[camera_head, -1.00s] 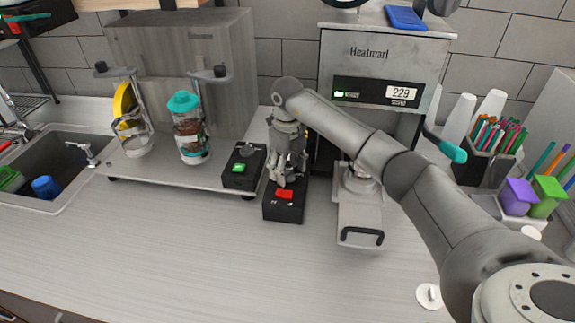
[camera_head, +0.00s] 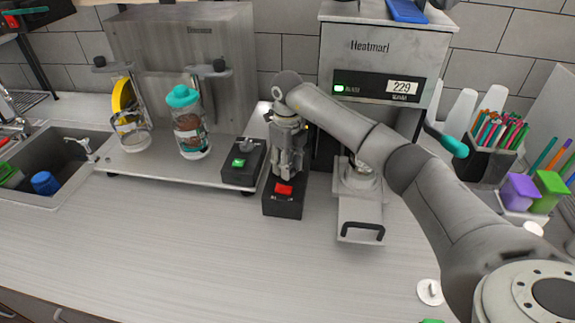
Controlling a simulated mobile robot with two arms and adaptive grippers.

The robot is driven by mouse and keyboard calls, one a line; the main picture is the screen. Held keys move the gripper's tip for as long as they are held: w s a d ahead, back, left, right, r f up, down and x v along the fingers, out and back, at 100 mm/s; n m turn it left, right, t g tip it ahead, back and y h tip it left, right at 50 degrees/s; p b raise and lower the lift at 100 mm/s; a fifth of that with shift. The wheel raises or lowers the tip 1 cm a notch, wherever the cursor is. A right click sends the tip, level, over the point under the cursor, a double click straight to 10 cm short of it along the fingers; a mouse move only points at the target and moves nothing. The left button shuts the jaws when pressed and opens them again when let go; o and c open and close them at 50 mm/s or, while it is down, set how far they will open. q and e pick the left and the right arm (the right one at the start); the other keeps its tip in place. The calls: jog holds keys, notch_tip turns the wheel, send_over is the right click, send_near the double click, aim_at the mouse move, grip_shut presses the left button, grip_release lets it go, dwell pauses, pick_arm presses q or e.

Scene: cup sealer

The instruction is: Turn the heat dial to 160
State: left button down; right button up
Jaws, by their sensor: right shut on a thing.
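A black control box (camera_head: 283,207) with a red switch (camera_head: 284,189) stands on the counter in front of the sealer. My right gripper (camera_head: 287,172) points down over the back part of this box, just behind the red switch. It is shut on what appears to be the heat dial, which the fingers hide, so its setting cannot be read. The Heatmart sealer (camera_head: 370,55) stands behind and to the right, and its display (camera_head: 402,87) reads 229. My left gripper is not in view.
The sealer's handled tray (camera_head: 361,220) is close on the right. The front counter is largely clear.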

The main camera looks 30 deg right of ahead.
jog(key=n+b, duration=0.2)
jog(key=shift+f+n, duration=0.1)
jog(key=shift+n, duration=0.3)
jog(key=shift+n+b, duration=0.85)
jog(key=shift+n, duration=0.65)
jog(key=o, duration=1)
